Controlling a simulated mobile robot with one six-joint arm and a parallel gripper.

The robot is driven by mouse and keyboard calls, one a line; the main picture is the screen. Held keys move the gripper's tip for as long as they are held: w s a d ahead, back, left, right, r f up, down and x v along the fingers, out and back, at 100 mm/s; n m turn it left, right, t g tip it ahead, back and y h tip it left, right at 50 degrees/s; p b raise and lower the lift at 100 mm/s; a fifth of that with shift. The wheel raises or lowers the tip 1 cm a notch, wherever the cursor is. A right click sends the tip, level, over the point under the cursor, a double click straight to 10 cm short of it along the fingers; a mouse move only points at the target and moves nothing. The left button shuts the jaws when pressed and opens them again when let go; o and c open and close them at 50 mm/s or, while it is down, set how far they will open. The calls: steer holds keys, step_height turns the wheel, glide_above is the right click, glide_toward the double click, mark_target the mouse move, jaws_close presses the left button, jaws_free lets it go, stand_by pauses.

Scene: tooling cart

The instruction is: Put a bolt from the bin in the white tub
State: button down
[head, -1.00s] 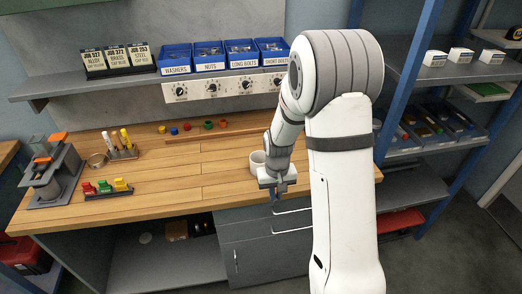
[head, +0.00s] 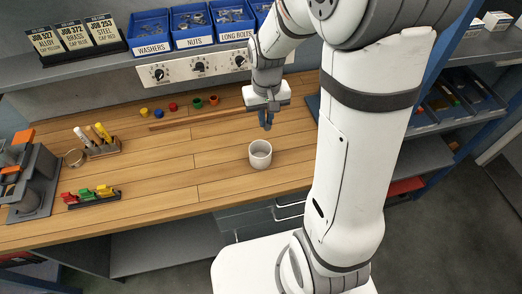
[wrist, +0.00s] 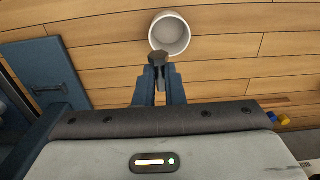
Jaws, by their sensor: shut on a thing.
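My gripper (head: 267,125) is shut on a bolt (wrist: 161,58). The bolt's dark hex head shows between the fingertips in the wrist view; its shank is mostly hidden by the fingers. The bolt is hard to make out in the head view. The white tub (head: 260,160) stands upright on the wooden bench, and its inside looks empty. The gripper is above the bench, behind the tub in the head view. The tub also shows in the wrist view (wrist: 170,33), just beyond the fingertips. The LONG BOLTS bin (head: 232,22) sits on the shelf.
Bins of nuts (head: 192,26) and washers (head: 149,33) stand on the shelf beside the bolts. Several small coloured parts (head: 173,106) lie behind the tub near a wooden strip. A pen block (head: 103,147) and a coloured rack (head: 91,196) stand left. Bench around the tub is clear.

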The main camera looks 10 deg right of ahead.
step_height(320, 180, down, 5)
steer(key=b, duration=0.3)
steer(key=c, duration=1.4)
jaws_free()
steer(key=shift+c, duration=0.2)
step_height(320, 180, up, 8)
steer(key=shift+f+b, duration=0.1)
steer(key=shift+b, duration=0.5)
